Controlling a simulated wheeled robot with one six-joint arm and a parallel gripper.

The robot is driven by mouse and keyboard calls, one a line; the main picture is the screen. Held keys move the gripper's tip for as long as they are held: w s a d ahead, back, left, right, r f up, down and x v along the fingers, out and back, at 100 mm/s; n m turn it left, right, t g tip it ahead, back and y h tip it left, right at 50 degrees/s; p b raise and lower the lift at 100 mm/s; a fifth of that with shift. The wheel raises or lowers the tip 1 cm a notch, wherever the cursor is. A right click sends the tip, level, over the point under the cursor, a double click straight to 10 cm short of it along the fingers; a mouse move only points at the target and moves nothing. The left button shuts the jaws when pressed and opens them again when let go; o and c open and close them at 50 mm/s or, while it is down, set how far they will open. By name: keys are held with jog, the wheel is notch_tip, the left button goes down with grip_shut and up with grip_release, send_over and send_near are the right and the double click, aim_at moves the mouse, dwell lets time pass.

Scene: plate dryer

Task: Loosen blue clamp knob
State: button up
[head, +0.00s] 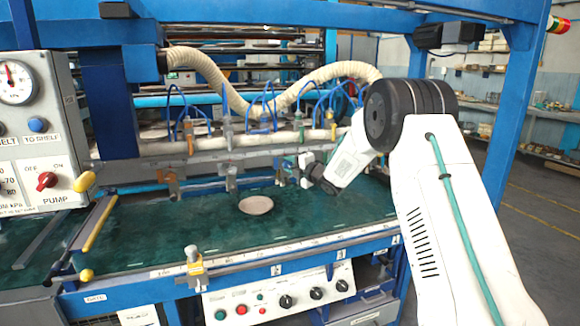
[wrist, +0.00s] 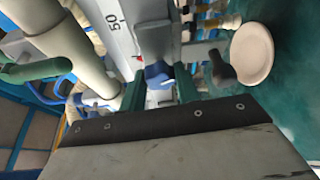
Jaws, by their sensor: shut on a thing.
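My gripper (head: 306,171) is at the end of my white arm, just above the green bed and by the row of clamps along the rail. In the wrist view its two green fingers (wrist: 159,88) are on either side of the blue clamp knob (wrist: 157,72), shut on it. The knob sits under a grey metal clamp bracket (wrist: 155,38). In the head view the knob cannot be made out behind my gripper.
A round pale plate (head: 256,205) lies on the green bed (head: 170,235), left of my gripper. It also shows in the wrist view (wrist: 252,54). Hoses and blue tubes hang above the rail (head: 240,143). A control box (head: 40,130) stands at left.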

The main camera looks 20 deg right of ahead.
jog(key=shift+n+g, duration=0.3)
jog(key=shift+n, duration=0.4)
jog(key=o, duration=1)
jog(key=shift+c, duration=0.2)
jog(key=v, duration=0.7)
jog(key=shift+s, duration=0.4)
jog(key=shift+d+r, duration=0.1)
jog(key=shift+r, duration=0.05)
